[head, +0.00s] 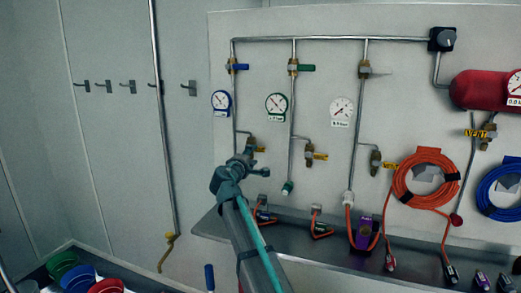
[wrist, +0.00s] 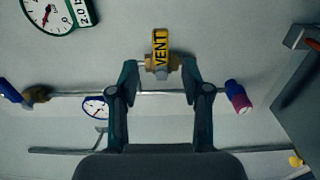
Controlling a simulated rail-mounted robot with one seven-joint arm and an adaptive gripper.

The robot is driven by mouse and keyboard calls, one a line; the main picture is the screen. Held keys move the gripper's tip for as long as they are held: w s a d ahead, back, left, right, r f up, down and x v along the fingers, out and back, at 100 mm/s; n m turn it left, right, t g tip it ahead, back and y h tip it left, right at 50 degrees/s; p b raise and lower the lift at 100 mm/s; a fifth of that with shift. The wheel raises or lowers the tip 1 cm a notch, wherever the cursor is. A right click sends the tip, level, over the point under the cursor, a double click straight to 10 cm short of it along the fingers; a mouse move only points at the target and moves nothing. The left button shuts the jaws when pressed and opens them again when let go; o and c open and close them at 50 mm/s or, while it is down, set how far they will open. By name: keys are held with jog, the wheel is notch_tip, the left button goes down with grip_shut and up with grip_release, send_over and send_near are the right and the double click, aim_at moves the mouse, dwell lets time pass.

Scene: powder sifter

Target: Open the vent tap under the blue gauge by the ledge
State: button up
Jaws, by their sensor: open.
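The blue gauge (head: 221,100) is on the wall panel at the left, beside a vertical pipe below a blue-handled valve. It also shows small in the wrist view (wrist: 95,107). Its brass vent tap (head: 250,140) sits low on that pipe, partly hidden behind my gripper (head: 250,164). In the wrist view the tap, with its yellow VENT tag (wrist: 160,47), is between and just beyond the fingertips of my gripper (wrist: 160,70). The fingers are apart, one on each side, with nothing held. I cannot tell whether they touch the tap.
A metal ledge (head: 335,238) runs below, with orange hoses and connectors. The green gauge (head: 277,106) and its VENT tap (head: 310,154) are close on the right; a white gauge (head: 341,110) is further along. Colored bins (head: 63,264) stand low left.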

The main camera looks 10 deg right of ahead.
aim_at(259, 150)
jog(key=p+x, duration=0.1)
jog(key=x, duration=0.7)
jog(key=shift+p, duration=0.4)
jog(key=shift+c, duration=0.3)
grip_shut()
